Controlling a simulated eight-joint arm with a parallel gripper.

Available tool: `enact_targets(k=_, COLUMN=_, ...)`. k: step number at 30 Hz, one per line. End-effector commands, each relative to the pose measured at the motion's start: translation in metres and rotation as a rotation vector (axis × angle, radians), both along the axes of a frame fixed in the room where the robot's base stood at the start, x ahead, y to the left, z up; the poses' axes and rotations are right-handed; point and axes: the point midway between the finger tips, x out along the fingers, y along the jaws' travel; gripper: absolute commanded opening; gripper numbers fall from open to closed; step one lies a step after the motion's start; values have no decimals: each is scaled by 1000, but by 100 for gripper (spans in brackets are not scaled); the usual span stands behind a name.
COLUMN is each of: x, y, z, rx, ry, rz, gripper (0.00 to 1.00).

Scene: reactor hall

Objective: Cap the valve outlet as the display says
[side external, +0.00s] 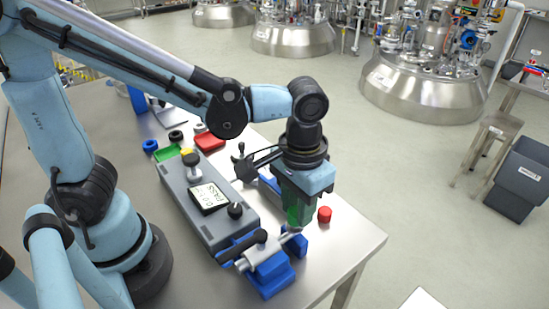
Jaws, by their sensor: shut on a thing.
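The display (208,197) on a grey box reads PASS, with a smaller line of text that I cannot read clearly. The valve (252,250), with a black handle and silver body, lies in a blue holder (272,276) near the table's front edge. My gripper (295,222) points down just beyond the valve's right end, close to the outlet. It is shut on a green thing (293,212), apparently a green cap, mostly hidden between the fingers. I cannot tell whether it touches the outlet. A red cap (324,214) stands on the table just right of my gripper.
The grey box (215,232) has a black knob (235,210). Behind it are a green tray (167,153), a red tray (209,142) and blue and black rings (150,146). The table's right corner (365,240) is clear.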

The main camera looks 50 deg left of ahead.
Motion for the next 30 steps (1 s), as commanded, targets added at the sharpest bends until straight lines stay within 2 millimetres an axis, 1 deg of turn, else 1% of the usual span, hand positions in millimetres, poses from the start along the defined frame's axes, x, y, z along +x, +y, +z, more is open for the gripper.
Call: enact_targets(k=30, x=0, y=0, z=-9, rx=0, ry=0, rz=0, gripper=3)
